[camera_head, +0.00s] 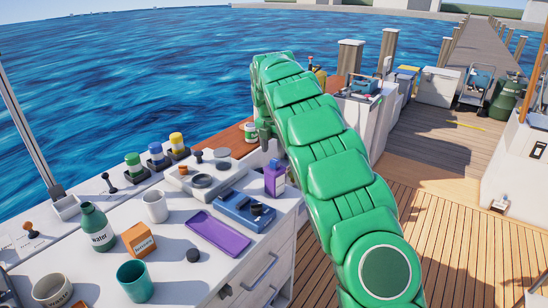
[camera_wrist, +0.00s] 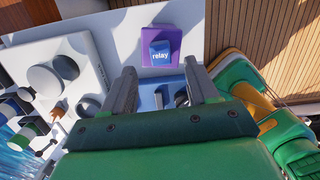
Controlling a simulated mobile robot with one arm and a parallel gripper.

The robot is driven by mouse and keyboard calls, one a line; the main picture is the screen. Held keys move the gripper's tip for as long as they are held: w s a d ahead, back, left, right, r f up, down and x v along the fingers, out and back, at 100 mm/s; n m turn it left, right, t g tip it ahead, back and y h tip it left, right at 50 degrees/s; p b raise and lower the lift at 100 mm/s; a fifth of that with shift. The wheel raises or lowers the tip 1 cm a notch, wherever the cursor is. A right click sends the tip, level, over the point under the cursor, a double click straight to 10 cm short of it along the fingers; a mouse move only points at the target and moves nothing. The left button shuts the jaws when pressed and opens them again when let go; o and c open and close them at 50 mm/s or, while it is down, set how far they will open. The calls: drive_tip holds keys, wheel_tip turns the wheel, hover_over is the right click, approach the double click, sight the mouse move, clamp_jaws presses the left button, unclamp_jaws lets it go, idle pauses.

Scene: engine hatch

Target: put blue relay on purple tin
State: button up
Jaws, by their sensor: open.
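The blue relay (camera_wrist: 160,54), a small block with white "relay" lettering, sits on top of the purple tin (camera_wrist: 176,36) in the wrist view. The relay shows just beyond the fingertips, clear of both. In the camera_head view my green arm hides most of the gripper.
A blue device (camera_head: 245,210) and a purple tray (camera_head: 218,234) lie near the tin on the white counter. A grey unit with round knobs (camera_head: 198,180) stands behind them. A white mug (camera_head: 155,206), orange box (camera_head: 138,240), green bottle (camera_head: 98,228) and teal cup (camera_head: 135,281) stand left.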

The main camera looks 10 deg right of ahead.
wheel_tip(320, 180, up, 7)
drive_tip(key=shift+s+a, duration=0.3)
